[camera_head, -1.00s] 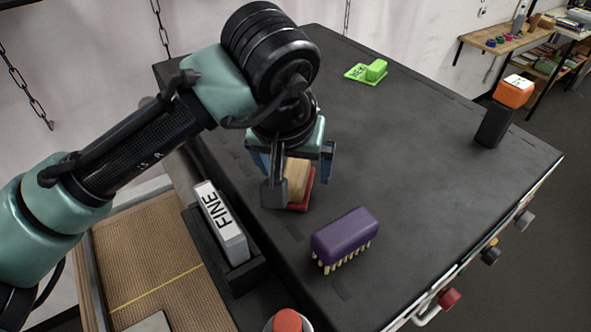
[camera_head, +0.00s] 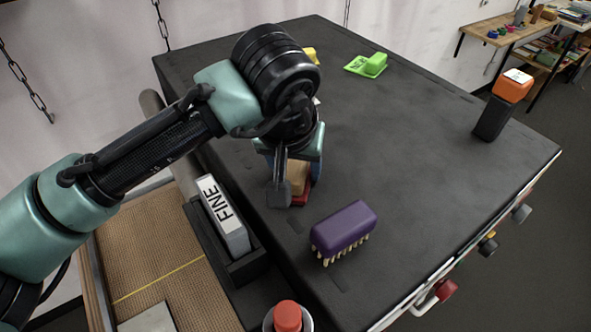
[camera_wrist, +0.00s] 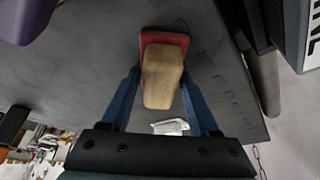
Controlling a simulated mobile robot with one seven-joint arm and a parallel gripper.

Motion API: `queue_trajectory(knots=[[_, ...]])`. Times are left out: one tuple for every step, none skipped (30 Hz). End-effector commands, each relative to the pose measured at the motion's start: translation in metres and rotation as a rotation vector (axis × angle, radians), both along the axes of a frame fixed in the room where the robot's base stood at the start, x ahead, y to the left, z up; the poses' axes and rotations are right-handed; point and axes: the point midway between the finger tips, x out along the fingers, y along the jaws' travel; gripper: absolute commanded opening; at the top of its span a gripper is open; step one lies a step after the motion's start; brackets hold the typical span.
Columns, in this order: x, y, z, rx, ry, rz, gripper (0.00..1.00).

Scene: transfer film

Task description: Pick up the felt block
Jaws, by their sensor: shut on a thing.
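The felt block, with a pale wooden body (camera_head: 299,178) and a red base (camera_head: 300,199), stands on the dark tabletop, partly hidden by my gripper. In the wrist view its wooden part (camera_wrist: 162,78) lies between my two blue fingers, with the red part (camera_wrist: 165,38) beyond it. My gripper (camera_head: 296,187) points down over the block and is shut on the wooden part. I cannot tell whether the base is clear of the table.
A purple brush (camera_head: 343,231) with pale bristles stands close in front. A block marked FINE (camera_head: 224,215) sits in a black holder at the left. A green piece (camera_head: 368,64), a yellow thing (camera_head: 310,55) and an orange-topped black block (camera_head: 494,115) are farther off. The table's middle is clear.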

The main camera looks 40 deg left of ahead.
Motion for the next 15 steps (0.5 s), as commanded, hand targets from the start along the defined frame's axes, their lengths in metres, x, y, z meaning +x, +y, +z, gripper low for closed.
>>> queue_trajectory(knots=[[0.000,0.000,0.001,0.000,-0.001,0.000,0.00],[0.000,0.000,0.001,0.000,-0.001,0.000,0.00],[0.000,0.000,0.001,0.000,-0.001,0.000,0.00],[0.000,0.000,0.001,0.000,-0.001,0.000,0.00],[0.000,0.000,0.001,0.000,-0.001,0.000,0.00],[0.000,0.000,0.001,0.001,-0.002,0.000,0.00],[0.000,0.000,0.002,0.001,-0.002,0.000,0.00],[0.001,0.000,0.004,0.001,-0.002,0.000,0.00],[0.001,0.000,0.007,0.001,-0.003,0.000,0.00],[0.001,0.000,0.010,0.001,-0.003,0.000,0.00],[0.001,0.001,0.014,0.003,-0.003,0.000,0.00],[0.001,0.000,0.020,0.002,-0.004,-0.001,0.00],[0.001,0.000,0.025,0.002,-0.005,-0.002,0.00],[0.001,0.000,0.031,0.002,-0.005,-0.002,0.00],[0.002,0.000,0.039,0.003,-0.005,-0.001,0.00]])
